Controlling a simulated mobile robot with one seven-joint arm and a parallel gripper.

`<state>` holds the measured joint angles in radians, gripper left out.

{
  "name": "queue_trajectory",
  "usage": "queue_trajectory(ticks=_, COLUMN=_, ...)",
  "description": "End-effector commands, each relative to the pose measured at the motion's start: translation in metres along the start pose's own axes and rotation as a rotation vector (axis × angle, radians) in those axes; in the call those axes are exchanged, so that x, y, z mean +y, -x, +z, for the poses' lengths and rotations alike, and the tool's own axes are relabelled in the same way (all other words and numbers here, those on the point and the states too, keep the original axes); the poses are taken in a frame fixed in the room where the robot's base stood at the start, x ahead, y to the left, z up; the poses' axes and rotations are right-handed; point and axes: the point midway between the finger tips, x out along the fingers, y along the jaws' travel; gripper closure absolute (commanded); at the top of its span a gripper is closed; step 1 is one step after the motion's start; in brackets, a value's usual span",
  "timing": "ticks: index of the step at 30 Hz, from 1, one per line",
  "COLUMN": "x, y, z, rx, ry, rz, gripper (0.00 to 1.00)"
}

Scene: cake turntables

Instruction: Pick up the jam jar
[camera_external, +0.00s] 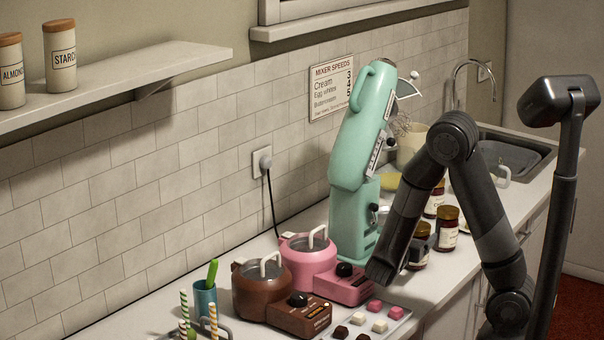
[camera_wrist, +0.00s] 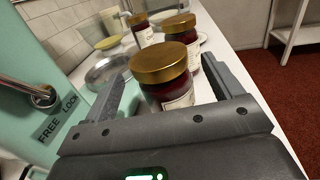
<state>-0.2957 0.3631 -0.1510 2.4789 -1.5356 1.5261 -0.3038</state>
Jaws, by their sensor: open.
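Three similar jars with gold lids, dark red contents and pale labels stand upright on the counter. The nearest jar (camera_wrist: 165,80) shows between the two fingers of my open gripper (camera_wrist: 172,70) in the wrist view. Its lower part is hidden by my gripper's body, and I cannot tell whether a finger touches it. A second jar (camera_wrist: 182,42) stands just behind it, and a third jar (camera_wrist: 140,30) farther back left. In the external view my gripper (camera_external: 428,240) is at the nearest jar (camera_external: 418,262), partly covering it. The labels are too small to read surely.
A mint stand mixer (camera_external: 345,150) with a metal bowl (camera_wrist: 108,70) stands left of the jars. Pink (camera_external: 310,262) and brown (camera_external: 262,290) pots and a tray of sweets (camera_external: 395,313) are nearer. The sink (camera_external: 515,155) is at the far end. The counter's right edge is close.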

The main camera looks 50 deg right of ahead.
Motion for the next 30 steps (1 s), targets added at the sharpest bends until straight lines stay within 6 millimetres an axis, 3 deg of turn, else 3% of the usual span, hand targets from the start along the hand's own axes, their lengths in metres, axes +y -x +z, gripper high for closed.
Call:
queue_trajectory(ticks=12, x=-0.001, y=-0.048, z=0.0, rx=0.0, ry=0.001, rz=-0.003, gripper=0.15)
queue_trajectory(ticks=21, x=0.0, y=-0.053, z=0.0, rx=0.0, ry=0.001, rz=0.001, gripper=0.15)
queue_trajectory(ticks=30, x=0.0, y=-0.053, z=0.0, rx=0.0, ry=0.001, rz=0.001, gripper=0.39)
